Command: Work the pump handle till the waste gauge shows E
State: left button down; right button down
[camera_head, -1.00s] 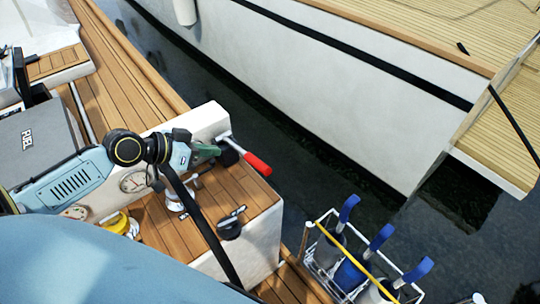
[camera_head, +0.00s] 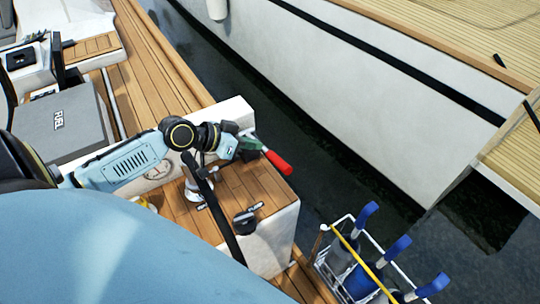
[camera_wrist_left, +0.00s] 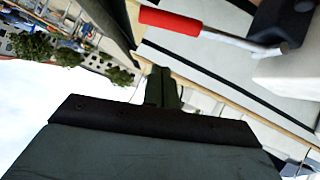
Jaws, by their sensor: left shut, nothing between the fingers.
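The pump handle, a metal lever with a red grip (camera_head: 277,162), sticks out at the end of the white cockpit wall. My left gripper (camera_head: 250,148) is shut and empty, its green fingers overlapping the lever beside the red grip; touch cannot be told. In the left wrist view, the red grip (camera_wrist_left: 170,20) and metal rod lie beyond the shut green fingers (camera_wrist_left: 163,88), with a visible gap in the picture. A round white gauge (camera_head: 158,170) on the wall is partly covered by my left arm; its reading is unreadable. My right gripper is out of view.
A black knob (camera_head: 245,222) sits on the teak seat. A white wire basket (camera_head: 345,268) with blue-handled items is at lower right. Dark water separates this boat from a white hull (camera_head: 370,110).

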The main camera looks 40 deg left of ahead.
pick_arm(q)
jog(key=w+d+f, duration=0.3)
jog(key=f, duration=0.3)
jog(key=shift+w+f, duration=0.2)
jog(key=shift+w, duration=0.15)
jog(key=shift+d, duration=0.15)
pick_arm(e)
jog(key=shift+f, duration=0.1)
